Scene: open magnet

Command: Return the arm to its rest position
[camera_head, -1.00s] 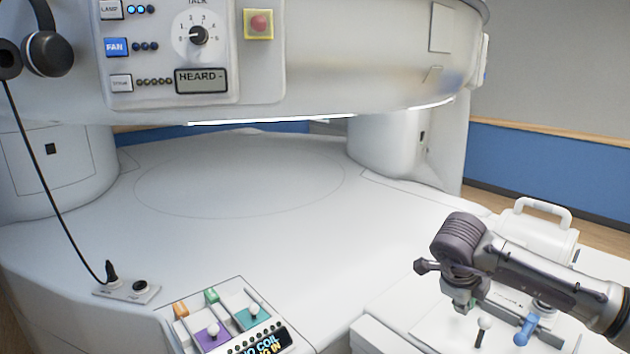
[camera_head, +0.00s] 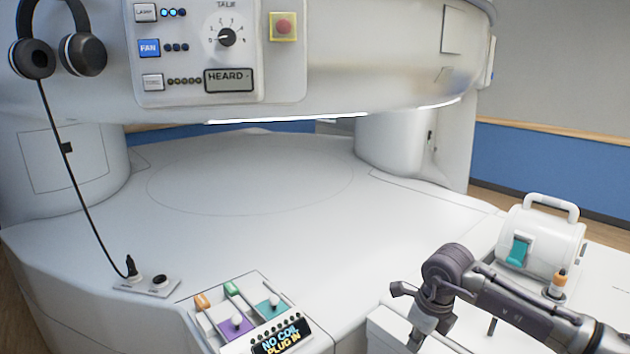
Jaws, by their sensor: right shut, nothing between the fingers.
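My right arm reaches in from the lower right. Its dark wrist (camera_head: 447,265) is bent downward. My right gripper (camera_head: 416,338) points down near the bottom edge, over the front of the white couch area. It is shut and holds nothing. Its tips are small and close to the frame edge. My left arm and gripper are not in view.
A white handled canister (camera_head: 542,240) with a teal latch and an orange-capped bottle (camera_head: 560,283) stand just behind my forearm. A coil panel (camera_head: 253,318) with coloured sliders lies left of the gripper. Headphones (camera_head: 62,50) hang at upper left. The broad white bed (camera_head: 250,187) is clear.

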